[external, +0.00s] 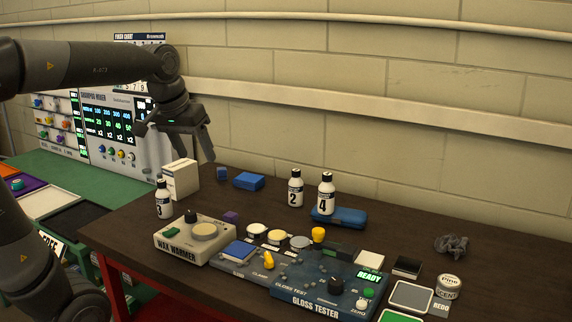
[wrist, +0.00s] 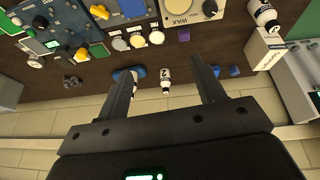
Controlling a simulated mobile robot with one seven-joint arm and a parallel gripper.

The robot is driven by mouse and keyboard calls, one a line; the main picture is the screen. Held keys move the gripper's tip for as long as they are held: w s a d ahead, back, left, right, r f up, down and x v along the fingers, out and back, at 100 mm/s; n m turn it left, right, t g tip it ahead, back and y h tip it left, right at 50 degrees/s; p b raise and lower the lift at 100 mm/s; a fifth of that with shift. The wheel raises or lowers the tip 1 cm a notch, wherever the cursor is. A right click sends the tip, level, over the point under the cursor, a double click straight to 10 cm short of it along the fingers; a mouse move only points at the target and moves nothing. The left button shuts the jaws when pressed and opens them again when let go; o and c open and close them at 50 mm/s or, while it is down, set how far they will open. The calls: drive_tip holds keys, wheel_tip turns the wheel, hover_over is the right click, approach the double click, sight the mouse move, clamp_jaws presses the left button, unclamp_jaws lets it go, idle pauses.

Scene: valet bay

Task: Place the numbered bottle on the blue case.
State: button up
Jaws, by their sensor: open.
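My gripper (external: 177,143) is open and empty, raised above the back left of the table. Its fingers also show spread in the wrist view (wrist: 163,65). A white bottle marked 2 (external: 295,190) with a black cap stands upright on the table; in the wrist view the bottle (wrist: 165,78) appears between the fingers, beyond them. A bottle marked 4 (external: 326,194) appears to stand on the blue case (external: 353,217), to the right of bottle 2. The case is partly behind a finger in the wrist view (wrist: 117,74). Another numbered bottle (external: 163,200) stands at the left; its number is unclear.
A white box (external: 181,179) stands beside the left bottle. Blue blocks (external: 249,181) lie at the back. The wax warmer (external: 195,240) and gloss tester (external: 325,289) fill the front. A dark crumpled thing (external: 451,245) lies at the right. The wall runs close behind.

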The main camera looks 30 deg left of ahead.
drive_tip(key=s+a+f+t, duration=0.1)
drive_tip(key=s+a+f, duration=0.1)
drive_tip(key=s+f, duration=0.5)
drive_tip(key=s, duration=0.4)
drive_tip(key=shift+f+m+y, duration=0.3)
drive_tip(key=shift+f, duration=0.05)
drive_tip(key=shift+o, duration=0.5)
drive_tip(key=shift+w+a, duration=0.1)
idle(0.4)
